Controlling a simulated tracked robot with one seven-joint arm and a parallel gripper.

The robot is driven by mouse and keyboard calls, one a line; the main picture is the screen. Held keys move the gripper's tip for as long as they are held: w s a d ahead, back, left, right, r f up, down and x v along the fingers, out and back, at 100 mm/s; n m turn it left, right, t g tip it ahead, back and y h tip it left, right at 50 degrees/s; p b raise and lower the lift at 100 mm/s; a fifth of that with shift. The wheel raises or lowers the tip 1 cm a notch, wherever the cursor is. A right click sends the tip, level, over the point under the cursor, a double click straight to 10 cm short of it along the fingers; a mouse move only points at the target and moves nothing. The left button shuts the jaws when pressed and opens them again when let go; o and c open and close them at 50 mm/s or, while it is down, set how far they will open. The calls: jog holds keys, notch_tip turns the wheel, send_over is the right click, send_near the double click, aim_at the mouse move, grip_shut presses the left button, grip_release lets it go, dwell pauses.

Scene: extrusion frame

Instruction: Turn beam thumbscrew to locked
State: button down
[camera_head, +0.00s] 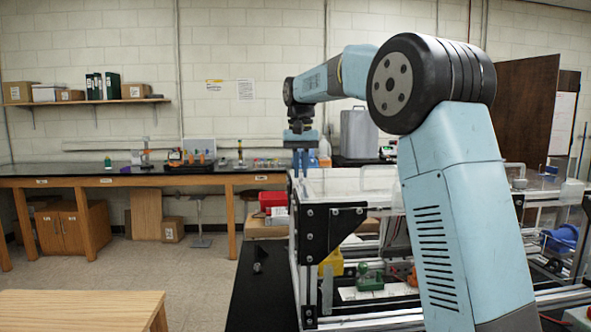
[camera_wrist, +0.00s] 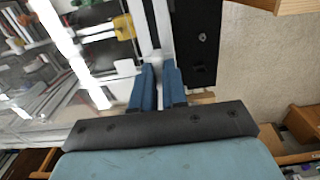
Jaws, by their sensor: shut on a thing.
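My gripper (camera_head: 300,172) points down at the top near corner of the extrusion frame (camera_head: 294,225) in the head view. In the wrist view, the blue fingers of my gripper (camera_wrist: 158,70) are close together, with a narrow gap between them. A small pale piece, which I take for the beam thumbscrew (camera_wrist: 158,60), shows between the fingertips, and they are shut on it. The fingers hide most of it, so its turn angle cannot be told. A pale frame beam (camera_wrist: 143,22) runs away from the fingertips. In the head view the thumbscrew cannot be made out.
A black corner plate (camera_head: 328,232) is fixed to the frame below my gripper. Inside the frame are a yellow part (camera_head: 331,263) and a green part (camera_head: 370,279). A wooden bench (camera_head: 110,181) stands along the back wall. Open floor (camera_head: 200,268) lies left of the frame.

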aim_at(301, 172)
jog(key=shift+f, duration=0.1)
dwell(0.3)
jog(key=c, duration=1.2)
grip_release()
jog(key=shift+s, duration=0.1)
jog(key=shift+o, duration=0.2)
notch_tip(301, 172, up, 14)
jog(key=shift+f, duration=0.1)
